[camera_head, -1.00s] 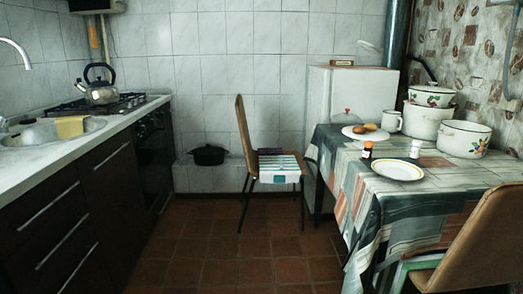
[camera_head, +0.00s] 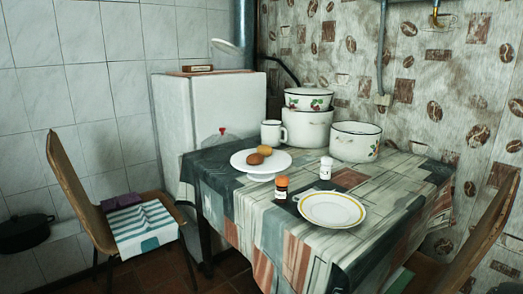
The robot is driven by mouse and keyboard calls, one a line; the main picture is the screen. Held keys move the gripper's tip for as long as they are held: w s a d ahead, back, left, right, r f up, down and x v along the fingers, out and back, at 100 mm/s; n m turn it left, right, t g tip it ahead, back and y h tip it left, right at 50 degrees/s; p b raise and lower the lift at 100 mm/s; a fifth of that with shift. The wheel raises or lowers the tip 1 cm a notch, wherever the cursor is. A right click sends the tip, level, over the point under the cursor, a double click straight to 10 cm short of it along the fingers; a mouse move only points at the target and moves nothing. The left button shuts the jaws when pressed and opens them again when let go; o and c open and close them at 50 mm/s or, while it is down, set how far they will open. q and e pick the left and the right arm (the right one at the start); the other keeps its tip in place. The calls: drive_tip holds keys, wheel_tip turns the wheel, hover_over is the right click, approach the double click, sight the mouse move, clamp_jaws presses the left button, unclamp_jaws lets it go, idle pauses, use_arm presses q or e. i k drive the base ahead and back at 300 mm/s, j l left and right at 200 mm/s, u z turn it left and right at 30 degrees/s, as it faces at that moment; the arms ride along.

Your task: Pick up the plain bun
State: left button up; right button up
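Two small buns sit together on a raised white plate (camera_head: 240,160) near the left back corner of the table. The front bun (camera_head: 256,159) is reddish brown. The back bun (camera_head: 264,150) is paler and more yellow. They are too small to tell surely which one is plain. Neither of my grippers is in view.
The table (camera_head: 225,205) has a patterned cloth. Near the buns stand a white mug (camera_head: 272,134), enamel pots (camera_head: 355,141), a brown-capped jar (camera_head: 281,188), a white shaker (camera_head: 326,168) and a yellow-rimmed plate (camera_head: 331,210). Chairs stand left (camera_head: 72,185) and right (camera_head: 480,235).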

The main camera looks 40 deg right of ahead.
sight(254, 159)
drive_tip(key=i+z, duration=0.3)
drive_tip(key=z, duration=0.15)
drive_tip(key=i+j+z, duration=0.2)
drive_tip(key=z, duration=0.25)
drive_tip(key=i+j+z, duration=0.3)
drive_tip(key=z, duration=0.15)
drive_tip(key=i+j+z, duration=0.15)
drive_tip(key=z, duration=0.3)
drive_tip(key=i+j+z, duration=0.25)
drive_tip(key=z, duration=0.2)
drive_tip(key=i+j+z, duration=0.1)
drive_tip(key=j+z, duration=0.3)
